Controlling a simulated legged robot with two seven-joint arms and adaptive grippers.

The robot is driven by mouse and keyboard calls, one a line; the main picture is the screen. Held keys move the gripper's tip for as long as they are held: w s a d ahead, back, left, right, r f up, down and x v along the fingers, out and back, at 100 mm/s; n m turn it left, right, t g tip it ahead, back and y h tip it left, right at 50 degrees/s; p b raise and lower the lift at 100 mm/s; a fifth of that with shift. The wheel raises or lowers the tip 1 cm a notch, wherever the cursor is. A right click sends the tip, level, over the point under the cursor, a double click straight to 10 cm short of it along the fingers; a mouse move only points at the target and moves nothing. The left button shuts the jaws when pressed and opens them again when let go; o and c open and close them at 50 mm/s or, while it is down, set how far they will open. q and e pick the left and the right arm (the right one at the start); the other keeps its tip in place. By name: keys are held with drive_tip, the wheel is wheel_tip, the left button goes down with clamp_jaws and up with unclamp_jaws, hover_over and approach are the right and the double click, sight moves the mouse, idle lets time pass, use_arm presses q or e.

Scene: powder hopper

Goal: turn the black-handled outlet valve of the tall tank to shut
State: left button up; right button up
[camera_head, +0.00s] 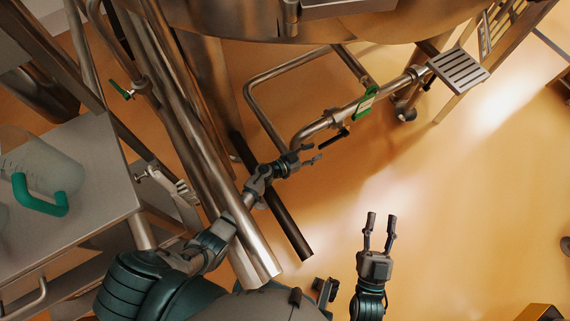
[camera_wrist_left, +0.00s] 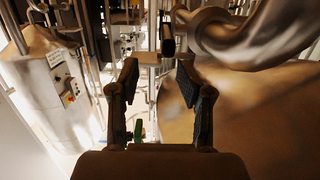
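The outlet valve's black handle (camera_head: 333,138) shows in the head view as a short dark bar beside the steel outlet pipe (camera_head: 313,130). A large steel tank (camera_head: 235,18) is at the top. My left gripper (camera_head: 317,152) is open just left of and below the handle, with a small gap. In the left wrist view my left fingers (camera_wrist_left: 158,70) are apart and hold nothing. A dark bar end (camera_wrist_left: 168,42), apparently the handle, lies ahead near the right fingertip. The curved pipe (camera_wrist_left: 250,35) is at upper right. My right gripper (camera_head: 380,232) is open and empty over the floor.
A small green-handled valve (camera_head: 121,90) is at upper left. A bench (camera_head: 100,205) with a green-handled clear jug (camera_head: 45,180) stands at left. Steel posts (camera_head: 200,150) stand beside my left arm.

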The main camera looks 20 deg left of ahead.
use_arm(q)
drive_tip(key=p+v, duration=0.6)
drive_tip(key=v, duration=0.5)
drive_tip(key=shift+s+a+r, duration=0.2)
drive_tip(key=shift+s+r, duration=0.1)
drive_tip(key=shift+r, duration=0.1)
use_arm(e)
drive_tip(key=s+d+f+g+h, duration=0.1)
drive_tip(key=s+d+f+g, duration=0.1)
drive_tip(key=f+g, duration=0.4)
drive_tip(key=s+d+f+g+h, duration=0.1)
drive_tip(key=s+f+g+h, duration=0.1)
drive_tip(key=s+f+g, duration=0.2)
drive_tip(key=shift+d+f+g, duration=0.35)
drive_tip(key=shift+f+g, duration=0.95)
drive_tip(key=shift+f, duration=0.9)
drive_tip(key=shift+s, duration=0.1)
use_arm(q)
drive_tip(key=shift+p, duration=0.35)
use_arm(e)
drive_tip(key=shift+r, duration=0.25)
